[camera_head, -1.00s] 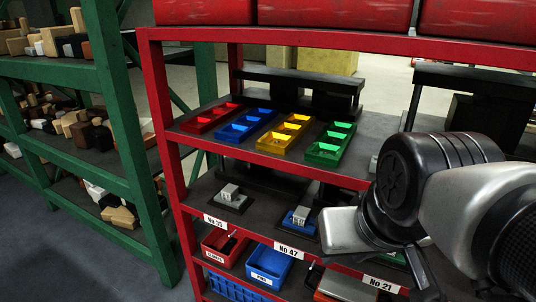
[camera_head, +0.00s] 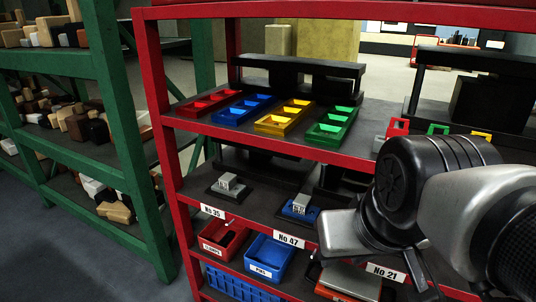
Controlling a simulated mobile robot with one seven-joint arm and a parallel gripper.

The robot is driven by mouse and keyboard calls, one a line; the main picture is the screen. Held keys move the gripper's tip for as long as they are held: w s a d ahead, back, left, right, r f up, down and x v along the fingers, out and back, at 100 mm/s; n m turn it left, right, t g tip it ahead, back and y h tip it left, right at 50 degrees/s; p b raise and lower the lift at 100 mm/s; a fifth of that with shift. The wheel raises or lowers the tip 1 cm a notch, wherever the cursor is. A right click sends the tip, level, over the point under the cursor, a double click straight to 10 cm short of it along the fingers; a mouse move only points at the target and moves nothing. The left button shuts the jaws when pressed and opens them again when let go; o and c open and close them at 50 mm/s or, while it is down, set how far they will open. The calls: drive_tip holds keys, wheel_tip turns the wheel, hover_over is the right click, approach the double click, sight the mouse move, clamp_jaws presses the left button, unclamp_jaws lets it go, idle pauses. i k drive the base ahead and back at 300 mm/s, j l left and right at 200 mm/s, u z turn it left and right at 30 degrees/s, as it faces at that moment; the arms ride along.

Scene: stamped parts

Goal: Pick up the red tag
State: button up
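A small upright red tag-like frame (camera_head: 397,127) stands on the upper shelf at the right, left of a green one (camera_head: 437,130) and a yellow one (camera_head: 480,136). Its lower part is close to or behind my arm in the picture. My arm comes in from the right, in front of the rack. The silver end (camera_head: 343,236) of my arm, perhaps my gripper, is below and left of the red tag, apart from it and nearer to the camera. Its fingers cannot be made out, and I see nothing held.
Red, blue, yellow and green two-part trays (camera_head: 281,119) line the upper shelf (camera_head: 370,112). Grey parts on small bases and labelled bins (camera_head: 270,258) fill the lower levels. A red post (camera_head: 160,130) and shelf edges bound the rack. A green rack (camera_head: 130,150) stands left.

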sight(391, 132)
drive_tip(key=z, duration=0.9)
drive_tip(key=i+l+u, duration=0.1)
drive_tip(key=l+u, duration=0.25)
drive_tip(key=k+l, duration=0.2)
drive_tip(key=k, duration=0.2)
